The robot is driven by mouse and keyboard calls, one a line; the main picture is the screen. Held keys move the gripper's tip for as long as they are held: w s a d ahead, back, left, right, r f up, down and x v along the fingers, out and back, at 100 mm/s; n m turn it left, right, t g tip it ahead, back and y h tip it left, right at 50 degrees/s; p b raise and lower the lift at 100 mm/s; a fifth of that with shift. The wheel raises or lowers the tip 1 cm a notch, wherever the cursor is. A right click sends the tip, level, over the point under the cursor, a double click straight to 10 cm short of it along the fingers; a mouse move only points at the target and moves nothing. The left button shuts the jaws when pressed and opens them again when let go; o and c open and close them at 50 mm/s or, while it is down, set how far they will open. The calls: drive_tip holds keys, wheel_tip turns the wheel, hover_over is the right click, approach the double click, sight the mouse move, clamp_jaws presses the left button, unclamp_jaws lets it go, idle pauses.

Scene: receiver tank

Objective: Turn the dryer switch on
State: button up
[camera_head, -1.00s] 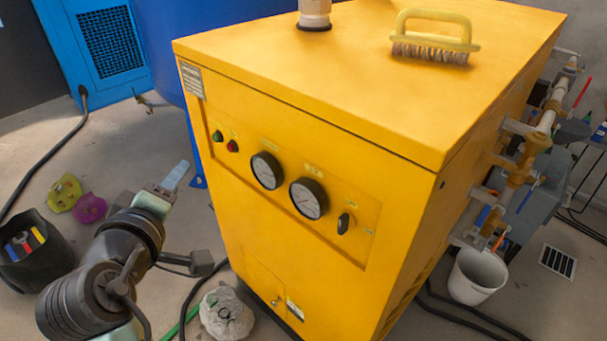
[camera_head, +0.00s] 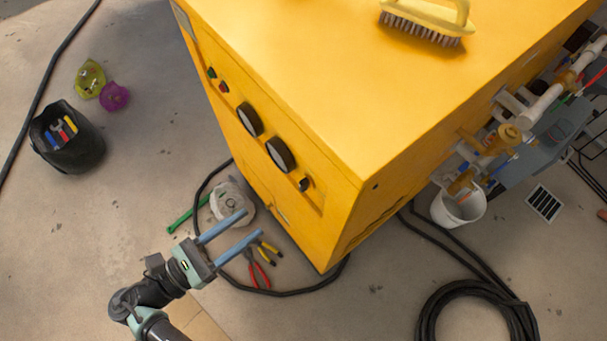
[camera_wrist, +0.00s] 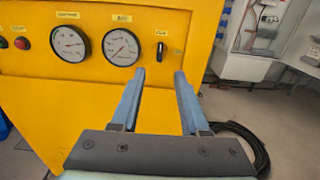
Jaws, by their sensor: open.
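The yellow dryer cabinet (camera_head: 300,90) fills the middle of the head view. Its small black switch (camera_head: 305,184) sits at the right end of the front panel, past two round gauges. In the wrist view the switch (camera_wrist: 160,51) is upright under a small label, right of the gauges (camera_wrist: 121,47). My gripper (camera_head: 252,223) is open and empty, in front of the cabinet. In the wrist view its two blue fingers (camera_wrist: 160,74) point at the panel, just below the switch and apart from it.
A brush (camera_head: 425,20) lies on the cabinet top. Pliers (camera_head: 262,262), a pale round object (camera_head: 232,203) and a black hose lie on the floor near its base. A black bin (camera_head: 68,137) stands at left, a white bucket (camera_head: 458,207) and pipes at right.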

sight(300, 187)
drive_tip(key=p+x, duration=0.1)
drive_tip(key=x, duration=1.1)
clamp_jaws()
